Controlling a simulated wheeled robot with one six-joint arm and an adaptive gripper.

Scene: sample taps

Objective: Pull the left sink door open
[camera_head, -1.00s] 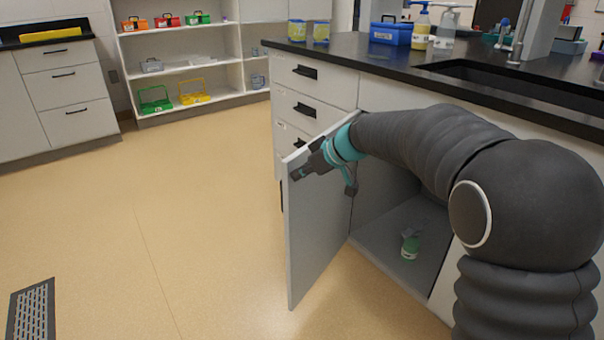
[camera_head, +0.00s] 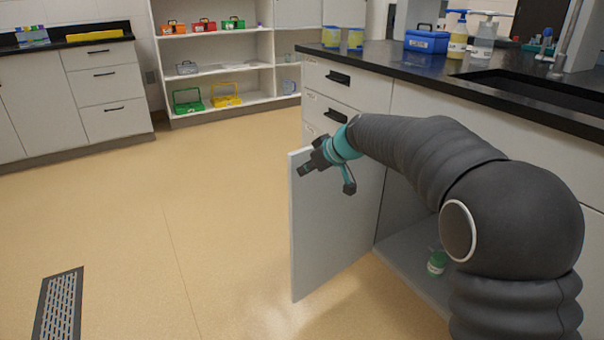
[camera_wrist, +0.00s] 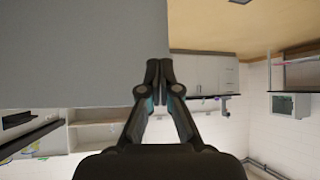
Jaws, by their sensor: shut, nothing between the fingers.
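The left sink door (camera_head: 328,232) stands swung out wide from the cabinet below the sink, with its grey inner face toward me. My gripper (camera_head: 304,171) is at the upper part of the door's inner side, near its free edge. In the wrist view my gripper (camera_wrist: 158,66) is shut, its fingertips together and empty, beside the edge of the grey door panel (camera_wrist: 75,50). I cannot tell whether the fingers touch the door. The door's handle is hidden on its far side.
A green-labelled bottle (camera_head: 437,262) stands inside the open cabinet. The black counter (camera_head: 400,68) carries a blue box (camera_head: 427,41) and pump bottles. Drawers (camera_head: 338,95) sit left of the cabinet. The tan floor left of the door is clear, with a floor grate (camera_head: 60,305).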

